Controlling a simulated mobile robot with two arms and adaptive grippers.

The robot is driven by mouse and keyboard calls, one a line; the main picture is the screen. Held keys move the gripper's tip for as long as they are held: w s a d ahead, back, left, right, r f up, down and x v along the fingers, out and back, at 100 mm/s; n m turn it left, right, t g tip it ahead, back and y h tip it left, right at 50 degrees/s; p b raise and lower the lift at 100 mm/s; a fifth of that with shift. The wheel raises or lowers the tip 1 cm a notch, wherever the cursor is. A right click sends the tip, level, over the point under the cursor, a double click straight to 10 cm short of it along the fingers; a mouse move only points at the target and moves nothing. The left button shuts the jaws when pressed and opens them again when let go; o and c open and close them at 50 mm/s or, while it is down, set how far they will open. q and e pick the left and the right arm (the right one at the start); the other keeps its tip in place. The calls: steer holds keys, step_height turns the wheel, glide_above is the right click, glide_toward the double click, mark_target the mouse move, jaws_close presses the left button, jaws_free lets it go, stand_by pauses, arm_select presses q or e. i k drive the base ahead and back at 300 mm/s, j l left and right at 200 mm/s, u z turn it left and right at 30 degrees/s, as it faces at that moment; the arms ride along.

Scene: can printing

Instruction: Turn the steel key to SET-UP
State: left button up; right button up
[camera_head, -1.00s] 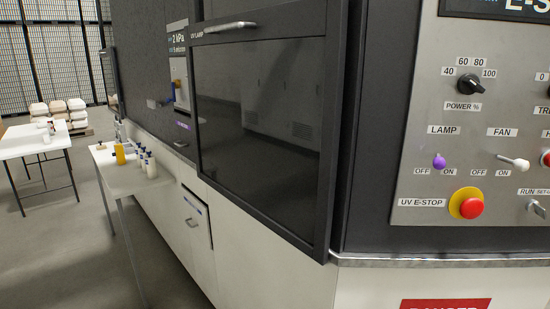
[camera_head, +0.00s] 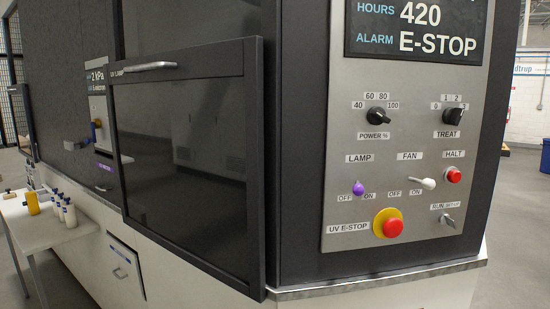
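The steel key (camera_head: 448,220) sits in its switch at the lower right of the grey control panel (camera_head: 345,110), under a small label (camera_head: 449,206) that reads RUN and SET-UP. The key looks tilted; which position it points to is too small to tell. Neither of my grippers shows in the head view.
Near the key are the red HALT button (camera_head: 454,175), the white FAN switch (camera_head: 428,184), the purple LAMP switch (camera_head: 359,188) and the red UV E-STOP button (camera_head: 392,226). The display (camera_head: 418,30) reads ALARM E-STOP. A steel ledge (camera_head: 380,277) runs below. A dark windowed door (camera_head: 185,140) is left.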

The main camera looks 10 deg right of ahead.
mark_target(445, 219)
steer(key=z, duration=1.45)
